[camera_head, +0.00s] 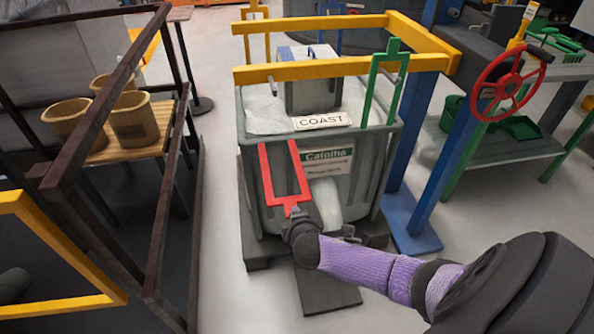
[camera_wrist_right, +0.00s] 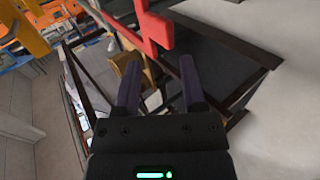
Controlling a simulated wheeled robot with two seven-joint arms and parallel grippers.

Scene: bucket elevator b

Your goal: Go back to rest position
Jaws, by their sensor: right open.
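A grey bin (camera_head: 392,150) stands in the middle of the head view, with a "COAST" label and a grey box on top. A red U-shaped handle (camera_head: 268,178) is on its front side. My right arm, with a purple sleeve, comes in from the lower right. Its gripper (camera_head: 298,222) is at the lower end of the red handle; contact cannot be told from here. In the right wrist view the two purple fingers (camera_wrist_right: 160,88) are apart with nothing between them. The red handle (camera_wrist_right: 151,28) shows just beyond them. My left gripper is not in view.
A yellow frame (camera_head: 315,70) surrounds the bin top, with a green handle (camera_head: 404,68) on it. A red wheel (camera_head: 507,85) is at the right. Dark railings (camera_head: 165,215) and a wooden shelf with tan buckets (camera_head: 133,120) stand left. Floor between railings and bin is clear.

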